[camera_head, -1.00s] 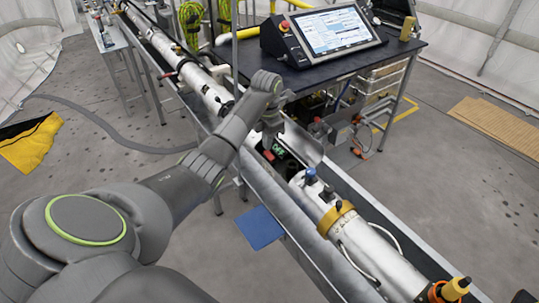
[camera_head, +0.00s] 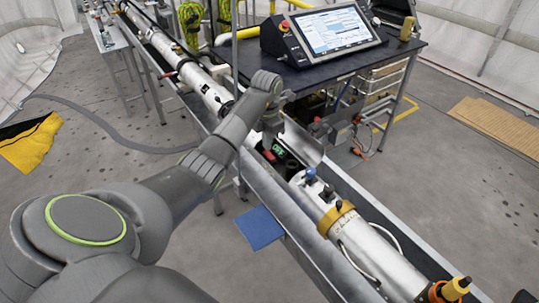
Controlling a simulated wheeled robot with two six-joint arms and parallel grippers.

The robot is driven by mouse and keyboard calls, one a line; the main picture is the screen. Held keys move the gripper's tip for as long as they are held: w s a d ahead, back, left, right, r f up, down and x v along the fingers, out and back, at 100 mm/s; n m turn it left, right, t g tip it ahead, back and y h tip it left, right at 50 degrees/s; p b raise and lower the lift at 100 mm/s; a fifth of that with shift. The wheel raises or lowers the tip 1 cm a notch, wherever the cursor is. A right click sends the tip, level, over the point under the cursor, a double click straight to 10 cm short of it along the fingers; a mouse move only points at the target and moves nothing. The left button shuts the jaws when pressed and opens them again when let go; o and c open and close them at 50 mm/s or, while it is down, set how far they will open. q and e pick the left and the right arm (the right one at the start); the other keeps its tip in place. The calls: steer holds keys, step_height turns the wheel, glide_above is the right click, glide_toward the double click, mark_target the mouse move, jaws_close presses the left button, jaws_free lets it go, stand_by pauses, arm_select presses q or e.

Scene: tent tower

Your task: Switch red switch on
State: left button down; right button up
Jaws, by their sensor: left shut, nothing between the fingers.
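The small red switch (camera_head: 269,156) sits in the gap of the metal trough, beside a dark panel with green lettering (camera_head: 278,149) that seems to read OFF. My left gripper (camera_head: 269,143) points down into the gap, right above and beside the red switch. Its fingers are shut with nothing between them. I cannot tell whether a fingertip touches the switch, since the gripper partly covers the area. The switch's own position is too small to read. My right gripper is not in view.
A black table (camera_head: 345,66) with a touchscreen console (camera_head: 335,30) stands behind. A blue plate (camera_head: 260,228) juts from the trough's near side.

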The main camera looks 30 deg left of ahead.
arm_select(q)
steer(key=shift+f+b, duration=0.7)
steer(key=shift+f, duration=0.25)
steer(key=shift+r, duration=0.2)
steer(key=shift+r+p, duration=2.3)
steer(key=shift+r, duration=1.1)
